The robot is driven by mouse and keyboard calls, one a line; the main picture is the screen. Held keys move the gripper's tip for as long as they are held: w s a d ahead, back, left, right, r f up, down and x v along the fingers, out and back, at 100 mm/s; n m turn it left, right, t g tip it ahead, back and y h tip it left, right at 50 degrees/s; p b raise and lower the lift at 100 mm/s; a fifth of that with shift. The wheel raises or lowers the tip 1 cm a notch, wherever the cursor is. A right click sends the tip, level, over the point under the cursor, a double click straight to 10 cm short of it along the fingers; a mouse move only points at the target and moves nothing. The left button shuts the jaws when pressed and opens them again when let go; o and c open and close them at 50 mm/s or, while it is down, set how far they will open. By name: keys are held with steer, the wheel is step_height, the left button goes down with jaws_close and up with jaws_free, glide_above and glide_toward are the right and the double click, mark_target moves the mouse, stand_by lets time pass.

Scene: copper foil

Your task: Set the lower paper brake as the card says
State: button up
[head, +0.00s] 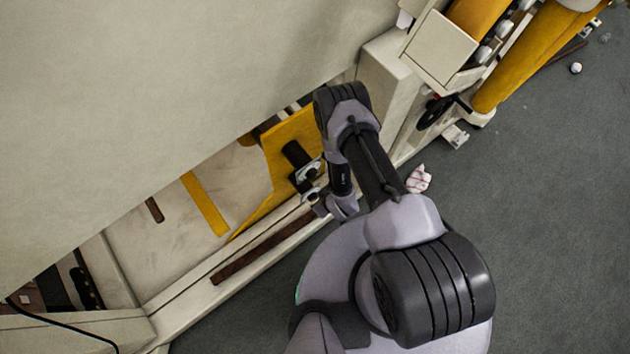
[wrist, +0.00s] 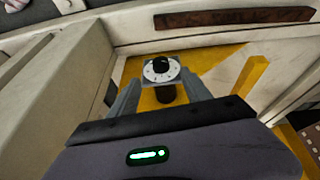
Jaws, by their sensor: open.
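In the wrist view a round white dial with a black knob (wrist: 160,65) sits on a square grey plate, with small dark marks around its rim. A black cylinder (wrist: 166,94) stands behind it against the yellow panel. My gripper (wrist: 160,77) is open, its two grey fingers on either side of the dial; I cannot tell whether they touch it. In the head view the dial plate (head: 309,171) shows edge-on beside my gripper (head: 318,198), partly hidden by my arm. The marks are too small to read. No card can be made out.
A large cream machine cover (head: 150,100) overhangs the recess. A cream ledge with a dark brown strip (head: 262,250) runs along the front. A yellow bar (wrist: 251,75) stands to the right of the dial.

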mark_target(315, 199)
steer(key=b+x, duration=0.4)
steer(key=x, duration=0.6)
steer(key=shift+w+f+b, duration=0.1)
steer(key=shift+f+b, duration=0.2)
steer(key=shift+f, duration=0.1)
steer(key=shift+c, duration=0.5)
jaws_close()
steer(key=shift+w+f+b, duration=0.1)
steer(key=shift+b, duration=0.2)
